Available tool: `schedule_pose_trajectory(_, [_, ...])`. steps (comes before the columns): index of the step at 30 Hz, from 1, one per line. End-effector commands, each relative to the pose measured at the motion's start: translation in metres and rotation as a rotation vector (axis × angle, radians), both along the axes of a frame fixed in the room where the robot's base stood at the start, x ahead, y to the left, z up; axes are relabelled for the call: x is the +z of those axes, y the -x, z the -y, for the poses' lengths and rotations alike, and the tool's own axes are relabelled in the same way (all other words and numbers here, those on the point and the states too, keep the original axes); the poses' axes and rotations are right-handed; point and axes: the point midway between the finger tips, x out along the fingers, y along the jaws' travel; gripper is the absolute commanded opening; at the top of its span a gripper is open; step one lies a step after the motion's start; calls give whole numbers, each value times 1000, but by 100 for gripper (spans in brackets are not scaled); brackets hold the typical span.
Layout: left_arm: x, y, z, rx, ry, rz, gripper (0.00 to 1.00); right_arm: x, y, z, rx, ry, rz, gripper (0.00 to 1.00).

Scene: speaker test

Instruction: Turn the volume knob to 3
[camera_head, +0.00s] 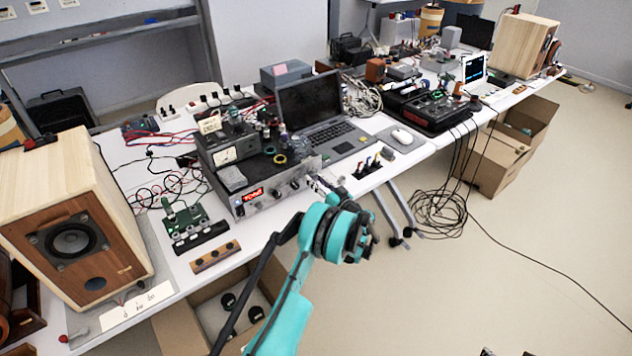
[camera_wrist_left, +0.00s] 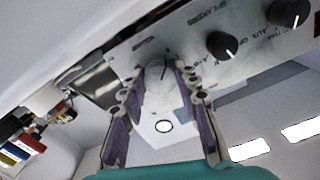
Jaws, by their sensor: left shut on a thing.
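The silver amplifier (camera_head: 265,196) stands on the white table, with a red lit display and a row of knobs on its front. My left gripper (camera_head: 316,184) is at the right end of that front panel. In the left wrist view, the left gripper (camera_wrist_left: 160,82) is shut on a pale, round volume knob (camera_wrist_left: 161,70), one finger on each side. A dark line marks the panel by the knob. The fingers hide part of the knob, and I cannot read its setting. Small dark tips, perhaps my right gripper (camera_head: 507,352), barely show at the bottom edge.
Two black knobs (camera_wrist_left: 222,45) sit beside the gripped one on the panel. A laptop (camera_head: 318,112) stands behind the amplifier, and a wooden speaker (camera_head: 75,225) stands at left. Cables (camera_head: 440,208) hang off the table at right. The floor at right is mostly clear.

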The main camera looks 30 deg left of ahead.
Motion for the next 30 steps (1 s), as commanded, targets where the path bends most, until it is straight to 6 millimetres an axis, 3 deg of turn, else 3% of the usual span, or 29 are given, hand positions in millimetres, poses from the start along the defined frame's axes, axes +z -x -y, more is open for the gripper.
schedule_pose_trajectory(8, [0,0,0,0,-60,-146,2,0,0,0,0,0,0,40])
schedule_pose_trajectory(30, [1,1,0,-1,-326,-788,2,0,0,0,0,0,0,40])
